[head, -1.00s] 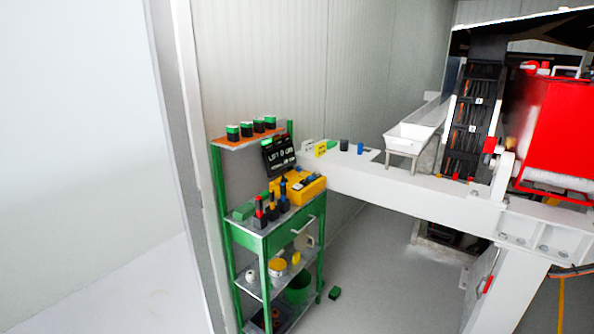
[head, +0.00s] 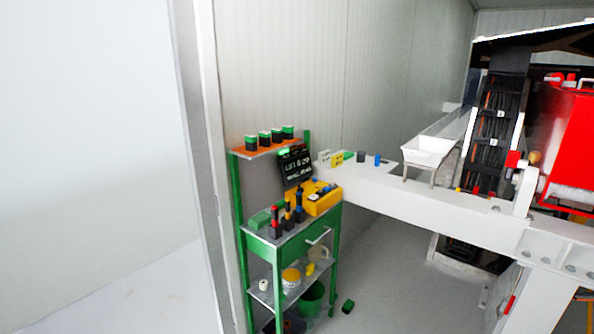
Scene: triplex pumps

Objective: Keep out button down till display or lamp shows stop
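A black display panel (head: 296,167) with pale lettering, too small to read surely, stands tilted at the back of the green cart's top. A green patch shows at its upper edge; I cannot tell whether it is a lit lamp. A yellow box (head: 312,199) with small dark and blue parts on top sits in front of the panel. No button marked out can be made out at this distance. Neither of my grippers is in view.
The green cart (head: 270,240) has a drawer, lower shelves and an orange top shelf (head: 268,150) with several green-topped cans. A white beam (head: 420,203) runs right from it towards red machinery (head: 568,140). A small green block (head: 347,306) lies on the floor.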

